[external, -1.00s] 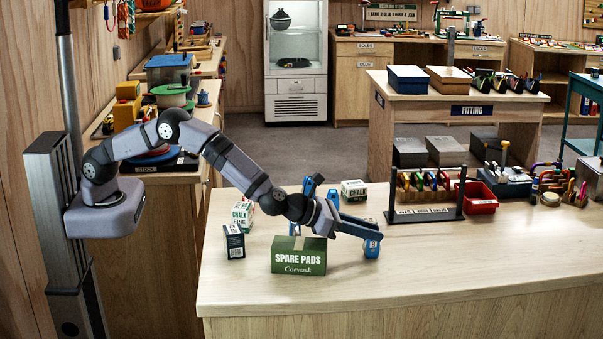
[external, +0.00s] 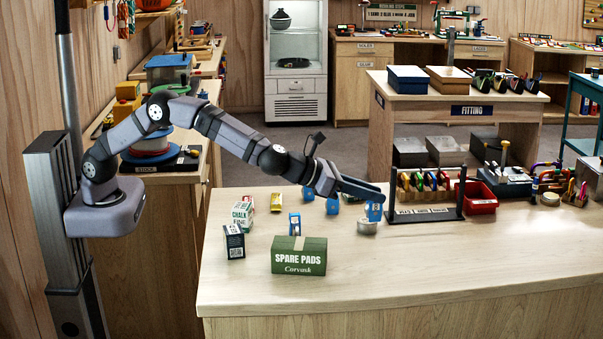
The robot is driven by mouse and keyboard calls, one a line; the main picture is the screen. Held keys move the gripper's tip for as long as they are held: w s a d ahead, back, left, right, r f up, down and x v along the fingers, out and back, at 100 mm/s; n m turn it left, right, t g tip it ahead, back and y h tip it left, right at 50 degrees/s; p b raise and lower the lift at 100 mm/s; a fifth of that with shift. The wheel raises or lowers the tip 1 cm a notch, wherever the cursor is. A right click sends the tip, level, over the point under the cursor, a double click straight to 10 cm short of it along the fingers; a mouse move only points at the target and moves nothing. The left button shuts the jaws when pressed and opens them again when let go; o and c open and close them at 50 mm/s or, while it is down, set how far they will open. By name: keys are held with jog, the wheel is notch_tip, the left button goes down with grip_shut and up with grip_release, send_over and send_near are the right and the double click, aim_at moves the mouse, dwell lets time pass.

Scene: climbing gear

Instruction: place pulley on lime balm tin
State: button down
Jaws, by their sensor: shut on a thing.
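My gripper (external: 378,200) is shut on a blue pulley (external: 374,212) at the right part of the workbench, its jaws pointing right and slightly down. A small, round, silvery tin (external: 366,229) stands on the bench just below the pulley. Its label colour is too small to read, so I cannot tell if it is the lime balm tin. The pulley overlaps the tin's upper edge in the picture; I cannot tell whether they touch.
The green spare pads box (external: 299,256), a dark box (external: 234,241), a chalk box (external: 243,214) and a yellow item (external: 277,202) stand to the left. Several blue items stand nearby, one behind the spare pads box (external: 295,225). A black rack (external: 425,214) stands close right. The bench front is clear.

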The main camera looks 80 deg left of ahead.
jog(key=w+a+r+n+g+y+p, duration=0.1)
jog(key=a+r+n+y, duration=0.1)
jog(key=a, duration=0.5)
jog(key=w+a+r+n+y+p, duration=0.1)
jog(key=a+n+y, duration=0.1)
jog(key=a, duration=0.4)
send_over(362, 222)
jog(key=shift+w+a+f+p, duration=0.1)
jog(key=shift+f, duration=1.5)
jog(key=shift+w+a+f+p, duration=0.1)
jog(key=shift+f+p, duration=0.05)
jog(key=shift+f, duration=1.5)
jog(key=shift+w+a+f+p, duration=0.1)
jog(key=shift+f, duration=1.5)
jog(key=shift+f, duration=0.1)
jog(key=shift+f, duration=0.1)
jog(key=c, duration=1.5)
grip_release()
jog(key=shift+r, duration=0.25)
jog(key=shift+s+d, duration=0.2)
jog(key=shift+s, duration=0.05)
jog(key=b+v, duration=0.4)
jog(key=v, duration=0.7)
jog(key=shift+s+r, duration=0.1)
jog(key=shift+s, duration=0.1)
